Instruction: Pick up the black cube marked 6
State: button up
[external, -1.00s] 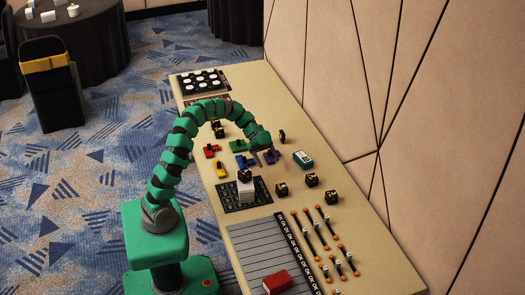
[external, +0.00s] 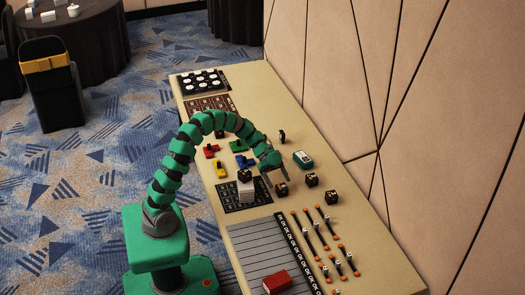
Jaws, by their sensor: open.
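Several small black cubes with gold markings are on the table; the numbers are too small to read, so I cannot tell which is marked 6. One black cube (external: 282,190) lies right by the fingertips of my gripper (external: 275,180). Two more, a black cube (external: 312,180) and another black cube (external: 331,197), stand to its right. A further black cube (external: 245,175) sits on top of a white block (external: 245,190). My gripper is open and points down toward the near cube; I cannot tell whether it touches it.
Coloured pieces, such as a yellow one (external: 219,169) and a green one (external: 238,146), lie left of and behind my gripper. A teal device (external: 302,159) is behind right. Cables (external: 310,229) and a red block (external: 277,282) lie in front. The wall bounds the table's right side.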

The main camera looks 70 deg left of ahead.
aim_at(282, 190)
jog(key=shift+x, duration=1.35)
jog(key=c, duration=1.2)
jog(key=shift+r, duration=0.15)
